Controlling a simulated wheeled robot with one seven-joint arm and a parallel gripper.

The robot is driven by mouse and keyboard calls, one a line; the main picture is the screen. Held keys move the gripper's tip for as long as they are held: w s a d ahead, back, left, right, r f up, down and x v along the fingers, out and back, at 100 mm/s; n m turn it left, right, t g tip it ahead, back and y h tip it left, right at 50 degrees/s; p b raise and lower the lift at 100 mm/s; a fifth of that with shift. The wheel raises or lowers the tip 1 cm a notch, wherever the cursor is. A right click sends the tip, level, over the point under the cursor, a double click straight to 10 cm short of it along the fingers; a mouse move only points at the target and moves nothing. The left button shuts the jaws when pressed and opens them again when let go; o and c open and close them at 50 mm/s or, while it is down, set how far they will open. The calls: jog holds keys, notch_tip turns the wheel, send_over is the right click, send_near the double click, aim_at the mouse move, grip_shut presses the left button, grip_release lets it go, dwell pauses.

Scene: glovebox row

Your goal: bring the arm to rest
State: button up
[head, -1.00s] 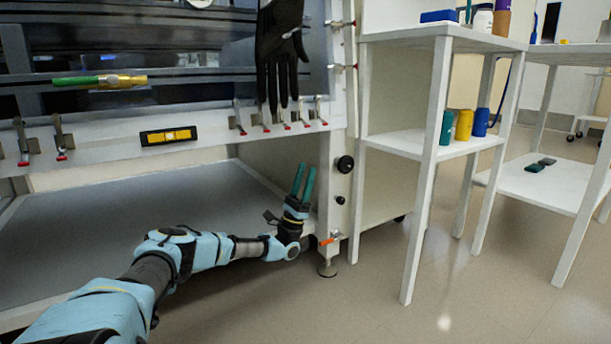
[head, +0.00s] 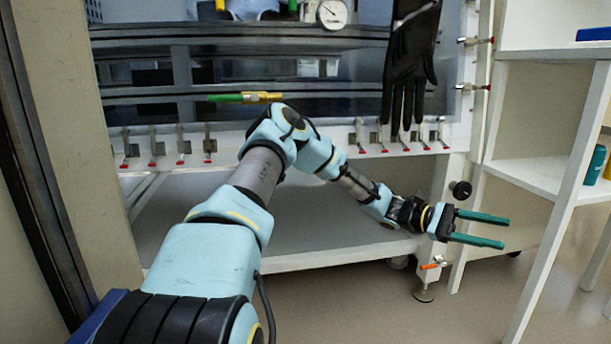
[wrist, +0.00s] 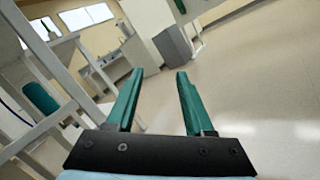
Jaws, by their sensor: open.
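My gripper (head: 482,230) is at the right of the head view, in front of the glovebox's lower right corner and pointing right toward the white shelf unit. Its two green fingers are apart with nothing between them. In the wrist view my gripper (wrist: 158,90) is also open and empty, with floor and distant furniture beyond the fingertips. My arm stretches from the bottom left across the front of the glovebox (head: 300,262), bent at a raised elbow.
A white shelf unit (head: 533,176) stands close to the right of my gripper. A black glove (head: 408,80) hangs on the glovebox front above. The wrist view shows open floor (wrist: 250,90) at right.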

jog(key=s+a+f+m+t+y+p, duration=0.2)
jog(key=a+t+y+p, duration=0.5)
jog(key=a, duration=1.4)
jog(key=a+r+t+y+p, duration=0.1)
jog(key=a+r+t+y, duration=0.35)
jog(key=a, duration=0.75)
jog(key=a+r+t+y+p, duration=0.25)
jog(key=a+r+t, duration=0.2)
jog(key=a, duration=0.65)
notch_tip(320, 180, up, 39)
jog(key=p, duration=3.7)
jog(key=shift+a+f+m, duration=0.2)
jog(key=shift+a+m, duration=0.05)
jog(key=shift+m, duration=0.15)
